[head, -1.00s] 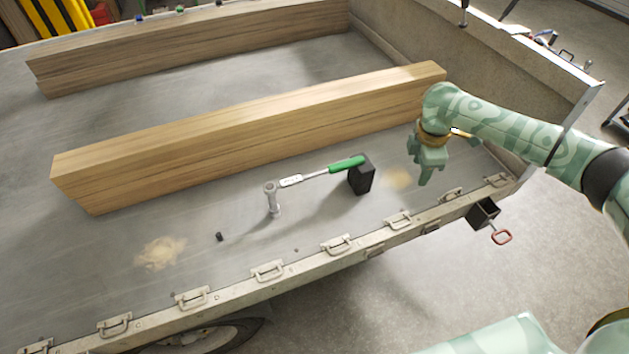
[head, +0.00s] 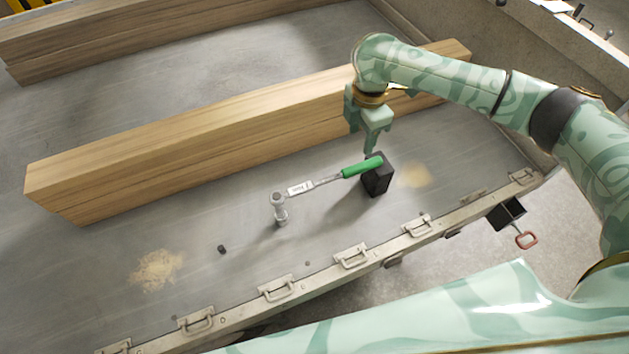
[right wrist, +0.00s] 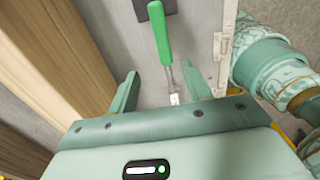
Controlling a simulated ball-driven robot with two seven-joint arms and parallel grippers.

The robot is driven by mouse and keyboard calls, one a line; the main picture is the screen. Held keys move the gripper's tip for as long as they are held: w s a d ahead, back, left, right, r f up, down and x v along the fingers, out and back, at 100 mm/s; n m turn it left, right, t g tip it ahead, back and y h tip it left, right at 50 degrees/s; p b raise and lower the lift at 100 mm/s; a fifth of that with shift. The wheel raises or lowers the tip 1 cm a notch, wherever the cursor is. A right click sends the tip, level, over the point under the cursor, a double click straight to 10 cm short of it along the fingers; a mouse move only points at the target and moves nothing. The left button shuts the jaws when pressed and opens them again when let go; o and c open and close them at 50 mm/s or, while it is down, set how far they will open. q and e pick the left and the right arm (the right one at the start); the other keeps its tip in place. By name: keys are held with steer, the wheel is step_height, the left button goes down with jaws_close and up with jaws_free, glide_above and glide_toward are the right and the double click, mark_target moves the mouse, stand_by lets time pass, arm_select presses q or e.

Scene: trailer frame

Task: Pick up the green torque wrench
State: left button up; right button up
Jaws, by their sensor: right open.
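The green-handled torque wrench (head: 361,167) lies raised above the trailer bed, its handle end on a black block (head: 378,178) and its head on an upright metal socket piece (head: 280,213). My right gripper (head: 369,150) is above the bed, close to the handle in the head view. In the right wrist view the wrench's green handle (right wrist: 159,32) points up the picture, and its shaft runs down between the spread fingers of the open gripper (right wrist: 160,90). The fingers do not touch it. The black block shows behind the handle (right wrist: 146,9). My left gripper is not in view.
A long wooden beam (head: 200,143) lies behind the wrench, with another farther back (head: 150,30). The bed's front edge has several metal latches (head: 278,288). A small dark piece (head: 222,249) and sawdust (head: 157,269) lie at the left. A black box with a red handle (head: 507,213) hangs outside the edge.

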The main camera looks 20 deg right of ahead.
mark_target(357, 166)
step_height(357, 166, down, 8)
steer(key=b, duration=0.2)
steer(key=shift+b, duration=0.4)
steer(key=shift+s+f, duration=0.1)
steer(key=shift+f, duration=0.25)
steer(key=f+b, duration=0.1)
steer(key=f, duration=0.1)
steer(key=f+b, duration=0.2)
steer(key=f, duration=0.1)
steer(key=shift+s+d, duration=0.1)
steer(key=shift+s, duration=0.1)
steer(key=shift+r, duration=0.15)
steer(key=shift+c, duration=0.6)
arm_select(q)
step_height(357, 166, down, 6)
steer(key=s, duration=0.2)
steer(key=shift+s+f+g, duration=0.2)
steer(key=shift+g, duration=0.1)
arm_select(e)
jaws_close()
